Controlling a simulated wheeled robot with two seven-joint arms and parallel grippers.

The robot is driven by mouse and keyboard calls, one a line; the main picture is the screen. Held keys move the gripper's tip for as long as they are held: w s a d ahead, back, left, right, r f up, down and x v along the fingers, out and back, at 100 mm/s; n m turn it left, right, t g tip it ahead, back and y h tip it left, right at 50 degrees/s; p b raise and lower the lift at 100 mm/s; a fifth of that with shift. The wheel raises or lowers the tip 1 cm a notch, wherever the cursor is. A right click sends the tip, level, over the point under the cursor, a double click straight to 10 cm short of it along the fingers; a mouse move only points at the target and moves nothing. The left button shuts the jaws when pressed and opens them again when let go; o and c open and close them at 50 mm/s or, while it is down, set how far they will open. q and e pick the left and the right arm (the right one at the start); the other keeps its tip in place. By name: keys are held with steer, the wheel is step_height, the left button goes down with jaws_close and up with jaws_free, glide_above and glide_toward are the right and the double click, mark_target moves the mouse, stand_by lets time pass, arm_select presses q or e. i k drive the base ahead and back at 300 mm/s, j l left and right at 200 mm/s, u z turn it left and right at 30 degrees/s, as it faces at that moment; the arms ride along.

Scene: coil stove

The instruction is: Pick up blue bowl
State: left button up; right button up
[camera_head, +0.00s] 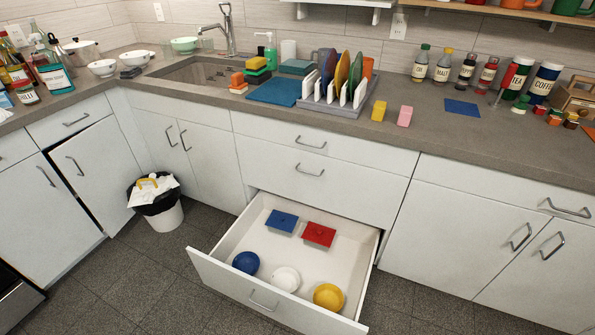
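The blue bowl (246,263) sits in the open bottom drawer (345,255), near its front left corner. A white bowl (286,279) is just to its right, and a yellow bowl (328,297) is farther right. Behind the bowls in the same drawer lie a flat blue lidded item (282,221) and a flat red one (319,234). Neither of my grippers shows in the head view.
The drawer front (262,298) juts out over the dark tiled floor (120,295). A white trash bin (165,215) with a black liner stands left of the drawer. The counter (390,133) above holds a dish rack (345,108), sponges and jars.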

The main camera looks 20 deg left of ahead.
mark_target(247, 262)
steer(key=u, duration=0.9)
